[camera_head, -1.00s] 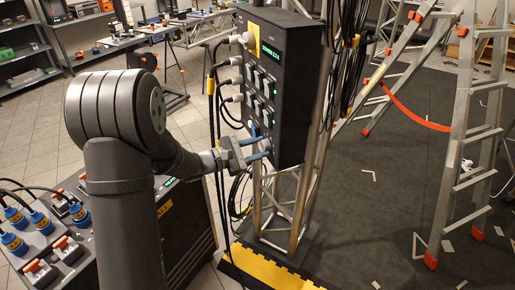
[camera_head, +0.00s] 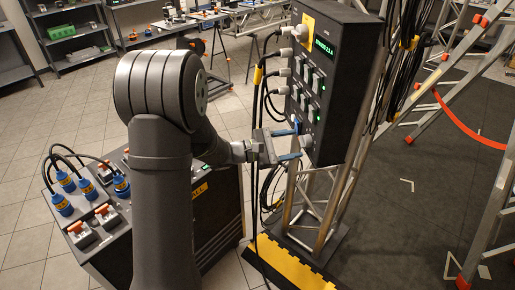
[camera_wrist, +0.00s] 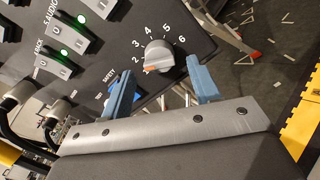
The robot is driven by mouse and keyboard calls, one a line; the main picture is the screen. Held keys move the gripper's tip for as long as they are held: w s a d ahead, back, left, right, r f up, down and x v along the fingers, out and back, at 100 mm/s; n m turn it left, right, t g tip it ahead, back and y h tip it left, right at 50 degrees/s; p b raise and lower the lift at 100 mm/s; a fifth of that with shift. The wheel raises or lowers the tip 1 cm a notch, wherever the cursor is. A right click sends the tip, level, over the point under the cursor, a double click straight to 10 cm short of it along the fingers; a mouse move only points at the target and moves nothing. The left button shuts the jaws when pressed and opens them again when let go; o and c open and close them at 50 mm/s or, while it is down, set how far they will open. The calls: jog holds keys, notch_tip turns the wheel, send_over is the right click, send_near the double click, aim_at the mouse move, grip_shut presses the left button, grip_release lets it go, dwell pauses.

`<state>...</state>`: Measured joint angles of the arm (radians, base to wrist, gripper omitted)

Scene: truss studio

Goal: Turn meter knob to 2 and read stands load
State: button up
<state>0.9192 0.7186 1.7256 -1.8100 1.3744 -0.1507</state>
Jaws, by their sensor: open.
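The meter knob (camera_wrist: 158,56) is a grey dial with an orange pointer, on a dark panel beside a printed scale with 2 to 6 readable. The pointer faces lower left, below the printed 2; its exact setting is unclear. My gripper (camera_wrist: 163,82) is open, its blue fingers on either side of and below the knob in the wrist view; I cannot tell whether they touch it. In the head view my gripper (camera_head: 296,144) is at the lower part of the panel box (camera_head: 345,90). The box's green display (camera_head: 323,47) is lit, its text too small to read surely.
Toggle switches with green lights (camera_wrist: 72,44) and plugged cables lie left of the knob. A blue button (camera_wrist: 112,103) sits partly behind the left finger. The box hangs on a metal truss (camera_head: 318,205). A ladder (camera_head: 490,200) stands at right.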

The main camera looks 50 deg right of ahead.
jog(key=v, duration=1.5)
jog(key=shift+w+a, duration=0.1)
jog(key=shift+a, duration=0.05)
jog(key=v, duration=1.4)
jog(key=shift+a, duration=0.2)
dwell(3.0)
jog(key=shift+w+r, duration=0.1)
jog(key=shift+r, duration=0.15)
jog(key=shift+r, duration=2.1)
jog(key=shift+r, duration=0.15)
